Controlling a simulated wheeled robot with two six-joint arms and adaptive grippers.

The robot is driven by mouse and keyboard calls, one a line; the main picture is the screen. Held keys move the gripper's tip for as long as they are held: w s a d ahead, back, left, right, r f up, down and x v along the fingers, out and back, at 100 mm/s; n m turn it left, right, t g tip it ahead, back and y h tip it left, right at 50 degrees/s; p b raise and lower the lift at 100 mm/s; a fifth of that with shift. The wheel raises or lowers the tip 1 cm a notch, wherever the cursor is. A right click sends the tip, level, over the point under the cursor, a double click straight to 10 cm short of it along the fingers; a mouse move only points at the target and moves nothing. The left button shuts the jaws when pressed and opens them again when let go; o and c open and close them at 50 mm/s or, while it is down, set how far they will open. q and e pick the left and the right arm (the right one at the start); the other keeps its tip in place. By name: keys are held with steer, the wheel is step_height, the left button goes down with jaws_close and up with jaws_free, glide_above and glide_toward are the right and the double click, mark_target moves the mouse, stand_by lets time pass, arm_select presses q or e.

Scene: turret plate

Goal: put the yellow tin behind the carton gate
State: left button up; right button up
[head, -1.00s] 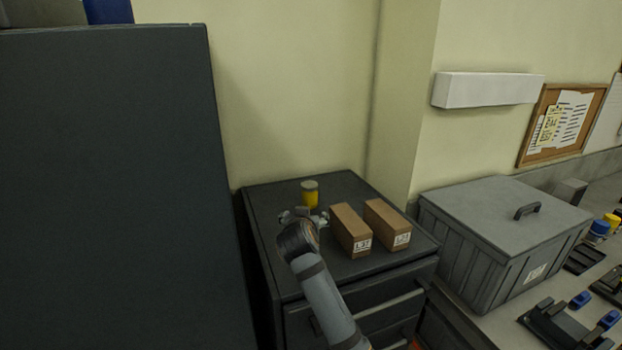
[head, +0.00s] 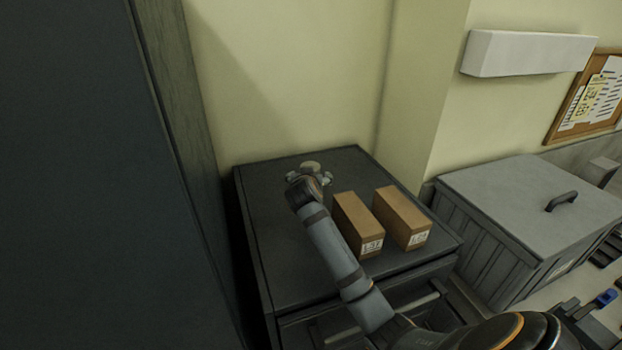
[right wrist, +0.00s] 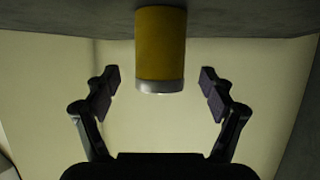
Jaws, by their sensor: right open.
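The yellow tin (right wrist: 160,45) stands on the dark cabinet top, shown upside down in the right wrist view. In the head view only its pale lid (head: 310,165) shows clearly; my gripper hides its body. My right gripper (head: 309,178) is open, with its fingers (right wrist: 159,82) on either side of the tin's line and a gap to each side of it. The carton gate is two brown cartons, a left one (head: 352,215) and a right one (head: 397,208), with a narrow gap between. The tin is left of and farther back than the cartons. My left gripper is out of view.
The cabinet top (head: 265,235) is bare around the tin and cartons, with walls behind it. A tall dark cabinet (head: 90,180) rises close on the left. A grey lidded bin (head: 520,205) stands to the right. Drawers are below the cabinet's front edge.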

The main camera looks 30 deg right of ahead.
steer(key=shift+w+d+r, duration=0.1)
steer(key=shift+w+d, duration=0.3)
steer(key=shift+w, duration=0.15)
steer(key=shift+x, duration=1.5)
steer(key=shift+c, duration=0.3)
steer(key=shift+s+a+r, duration=0.2)
steer(key=shift+s, duration=0.1)
steer(key=c, duration=0.7)
steer(key=shift+f, duration=0.1)
steer(key=c, duration=0.7)
steer(key=shift+c, duration=1.4)
